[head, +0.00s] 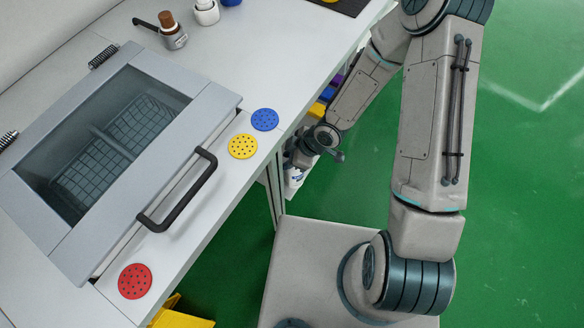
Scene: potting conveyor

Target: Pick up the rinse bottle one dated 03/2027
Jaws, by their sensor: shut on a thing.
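My gripper (298,158) is beside the bench's right edge, below the level of the top, and points down and left. It is shut on a small white thing with blue marks (293,177), which looks like a bottle. The bench edge and my gripper hide part of it. No label or date can be read on it.
The white bench (210,262) carries a glass-lidded basin (110,130) with a dark handle (180,190), and blue, yellow and red perforated discs. A brown-topped container (172,30) and a white one (206,12) stand at the back. Coloured bins (318,109) sit below the edge. Green floor is clear at right.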

